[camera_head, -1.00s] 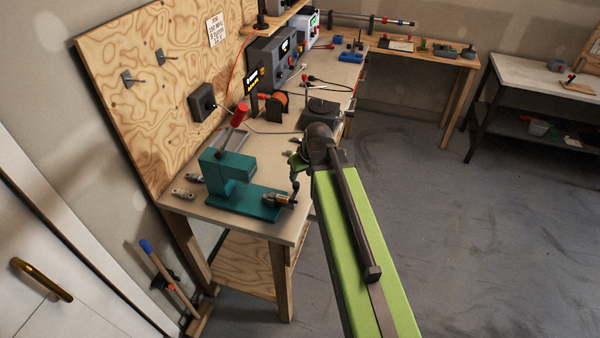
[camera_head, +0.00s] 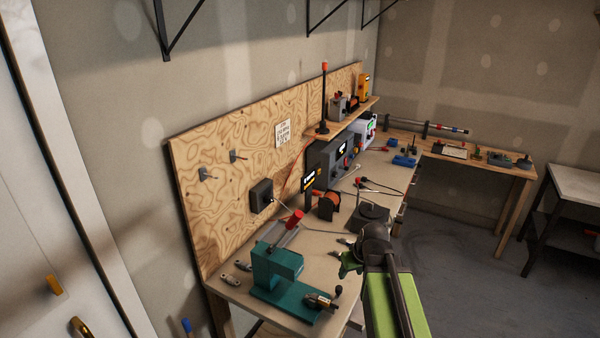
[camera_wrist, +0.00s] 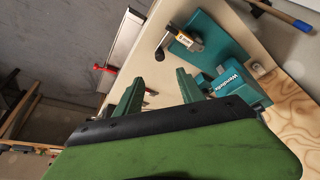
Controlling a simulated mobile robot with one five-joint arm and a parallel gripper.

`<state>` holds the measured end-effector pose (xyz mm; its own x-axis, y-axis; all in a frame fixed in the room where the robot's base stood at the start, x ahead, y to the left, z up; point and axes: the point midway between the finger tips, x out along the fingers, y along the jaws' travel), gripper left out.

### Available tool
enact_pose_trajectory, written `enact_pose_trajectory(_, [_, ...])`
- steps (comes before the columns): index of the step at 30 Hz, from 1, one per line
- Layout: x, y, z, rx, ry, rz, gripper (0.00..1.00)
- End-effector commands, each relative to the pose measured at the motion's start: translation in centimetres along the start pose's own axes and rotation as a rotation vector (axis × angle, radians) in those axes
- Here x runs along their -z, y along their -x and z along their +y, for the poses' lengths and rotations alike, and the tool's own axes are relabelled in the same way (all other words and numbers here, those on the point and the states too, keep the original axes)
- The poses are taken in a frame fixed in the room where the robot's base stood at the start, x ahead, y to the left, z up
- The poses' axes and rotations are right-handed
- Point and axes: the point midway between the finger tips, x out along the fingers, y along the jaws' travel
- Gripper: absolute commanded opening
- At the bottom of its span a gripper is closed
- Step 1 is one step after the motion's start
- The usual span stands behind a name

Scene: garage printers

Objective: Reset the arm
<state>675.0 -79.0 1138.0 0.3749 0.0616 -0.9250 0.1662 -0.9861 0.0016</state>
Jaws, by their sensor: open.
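My green arm (camera_head: 392,300) reaches up from the bottom of the head view, over the right edge of the workbench. My gripper (camera_head: 347,262) is at its far end, to the right of a teal bench press. In the wrist view my gripper (camera_wrist: 157,92) shows two green fingers spread apart with nothing between them. The fingertips are apart from the teal press (camera_wrist: 232,82), which lies beyond them to the right.
The workbench (camera_head: 240,300) holds the teal press (camera_head: 277,268), an orange spool (camera_head: 328,206) and grey equipment (camera_head: 330,160). A plywood backboard (camera_head: 225,210) stands behind it. A second bench (camera_head: 470,165) is at the back. Open floor (camera_head: 450,235) lies to the right.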

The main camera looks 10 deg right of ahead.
Motion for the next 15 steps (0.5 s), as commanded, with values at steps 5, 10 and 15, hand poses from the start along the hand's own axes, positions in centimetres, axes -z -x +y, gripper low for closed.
enact_pose_trajectory(5, [-3.1,-8.3,-4.9,0.024,0.075,-0.022,0.46])
enact_pose_trajectory(10, [-8.6,-13.0,-9.2,0.03,0.054,-0.169,0.46])
enact_pose_trajectory(15, [-13.3,-11.4,-9.7,-0.018,-0.103,-0.358,0.46])
